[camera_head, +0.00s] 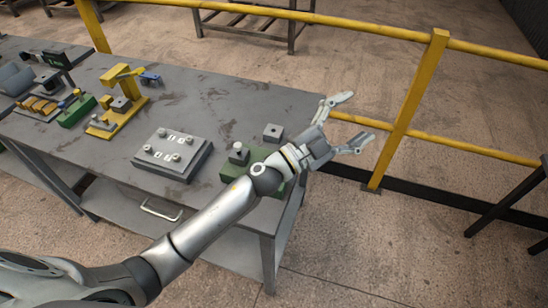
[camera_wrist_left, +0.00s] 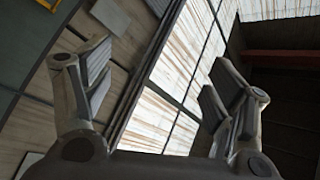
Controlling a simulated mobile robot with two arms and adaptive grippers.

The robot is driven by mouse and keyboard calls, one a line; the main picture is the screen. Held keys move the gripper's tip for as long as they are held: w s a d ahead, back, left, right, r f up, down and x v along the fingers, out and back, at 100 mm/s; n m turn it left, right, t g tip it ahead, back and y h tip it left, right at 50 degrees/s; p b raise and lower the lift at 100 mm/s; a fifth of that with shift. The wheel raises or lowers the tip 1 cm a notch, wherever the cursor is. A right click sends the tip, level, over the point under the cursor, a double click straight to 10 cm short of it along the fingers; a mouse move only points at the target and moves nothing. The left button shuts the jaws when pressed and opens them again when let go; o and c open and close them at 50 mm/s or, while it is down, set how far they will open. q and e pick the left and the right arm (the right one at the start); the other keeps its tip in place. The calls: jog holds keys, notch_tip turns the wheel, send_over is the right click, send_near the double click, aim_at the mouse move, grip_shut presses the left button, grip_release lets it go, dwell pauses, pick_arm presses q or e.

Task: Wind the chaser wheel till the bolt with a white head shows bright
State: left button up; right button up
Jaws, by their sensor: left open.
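My left gripper (camera_head: 354,121) is open and empty, held past the right end of the grey workbench (camera_head: 225,112). In the left wrist view its spread fingers (camera_wrist_left: 155,85) have nothing between them. A grey block (camera_head: 180,165) with several knobs or bolts and white marks lies on the bench, left of my forearm. A green fixture (camera_head: 230,172) with a grey knob is partly hidden behind my left arm. I cannot tell which part is the chaser wheel. A bolt with a white head cannot be made out for sure. My right gripper is not in view.
A yellow fixture (camera_head: 127,108) and a green block (camera_head: 78,110) stand further left on the bench. A small grey block (camera_head: 273,132) sits near the right end. A yellow railing (camera_head: 405,110) runs behind and right of my gripper. The wrist view shows windows.

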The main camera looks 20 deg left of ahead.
pick_arm(q)
jog(key=s+d+m+g+h, duration=0.3)
jog(key=d+m+g, duration=0.3)
jog(key=m+g, duration=0.25)
notch_tip(320, 180, down, 9)
jog(key=m+g+y, duration=0.5)
jog(key=g, duration=0.1)
jog(key=w+a+f+n+g+y+p, duration=0.1)
jog(key=w+a+y, duration=0.35)
jog(key=a, duration=0.75)
jog(key=w+a+f+n+y, duration=0.1)
jog(key=a+f+y, duration=0.1)
jog(key=a+y, duration=0.8)
jog(key=shift+h, duration=0.95)
jog(key=f+p, duration=0.1)
jog(key=f, duration=0.2)
jog(key=a+f+p, duration=0.1)
jog(key=f, duration=0.1)
jog(key=a+f+p, duration=0.1)
jog(key=f, duration=0.2)
jog(key=shift+s+f, duration=0.2)
jog(key=shift+f, duration=0.9)
